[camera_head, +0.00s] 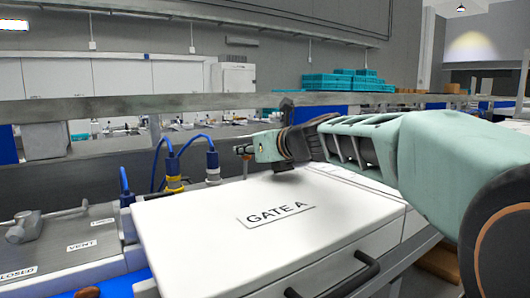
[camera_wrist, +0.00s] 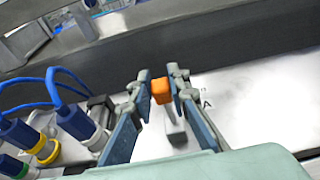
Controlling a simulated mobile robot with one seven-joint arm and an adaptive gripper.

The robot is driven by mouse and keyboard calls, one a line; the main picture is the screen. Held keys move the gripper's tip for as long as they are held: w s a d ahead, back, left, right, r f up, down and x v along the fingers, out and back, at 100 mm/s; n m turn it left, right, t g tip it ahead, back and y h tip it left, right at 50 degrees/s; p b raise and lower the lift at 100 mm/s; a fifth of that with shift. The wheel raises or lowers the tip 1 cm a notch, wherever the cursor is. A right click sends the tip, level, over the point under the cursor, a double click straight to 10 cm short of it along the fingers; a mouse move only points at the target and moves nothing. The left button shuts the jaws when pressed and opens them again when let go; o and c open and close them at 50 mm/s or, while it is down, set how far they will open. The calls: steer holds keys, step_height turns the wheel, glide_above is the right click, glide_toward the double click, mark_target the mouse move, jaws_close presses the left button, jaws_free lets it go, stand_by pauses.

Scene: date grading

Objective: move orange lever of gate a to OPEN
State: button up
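The white box labelled GATE A (camera_head: 190,245) fills the middle of the head view, its label lying flat on top. My gripper (camera_head: 243,150) is low over the far edge of this box, pointing left. In the wrist view an orange lever knob (camera_wrist: 161,91) on a grey stem sits between the tips of my gripper (camera_wrist: 160,80). The fingers are on either side of the knob, very close to it; whether they touch it cannot be told. In the head view the orange knob is hidden, and no OPEN mark shows.
Blue connectors and cables (camera_head: 172,165) stand left of my gripper, close to it in the wrist view (camera_wrist: 75,118). A grey panel (camera_head: 70,240) marked VENT and CLOSED lies at the left. A black handle (camera_head: 340,280) is on the box front. A grey rail (camera_head: 130,108) crosses behind.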

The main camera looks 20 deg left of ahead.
steer(key=o, duration=0.4)
steer(key=shift+c, duration=0.2)
steer(key=v, duration=0.7)
steer(key=shift+s+d, duration=0.2)
steer(key=shift+s, duration=0.05)
steer(key=shift+r+p, duration=0.25)
steer(key=shift+p, duration=0.3)
